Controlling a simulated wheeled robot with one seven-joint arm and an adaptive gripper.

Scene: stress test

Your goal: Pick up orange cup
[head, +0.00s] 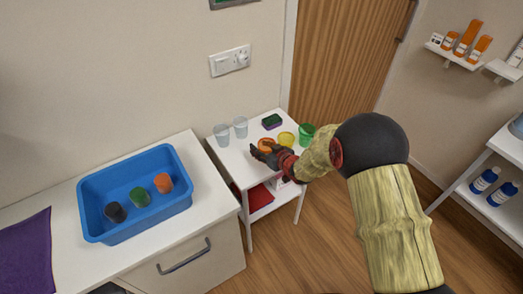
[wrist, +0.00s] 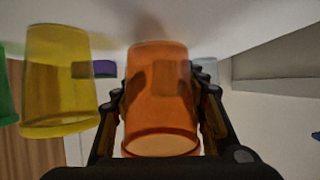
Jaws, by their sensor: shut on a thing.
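An orange translucent cup (wrist: 161,95) fills the middle of the wrist view, between the two fingers of my gripper (wrist: 160,110). The fingers touch it on both sides, so my gripper is shut on it. In the head view the orange cup (head: 266,145) shows only partly behind my gripper (head: 262,154), at the small white side table (head: 232,166). I cannot tell whether the cup touches the tabletop.
A yellow cup (head: 287,139) and a green cup (head: 307,133) stand close by on the right. Two clear cups (head: 222,134) and a sponge (head: 272,121) stand farther back. A blue bin (head: 130,231) with several small things sits on the left counter.

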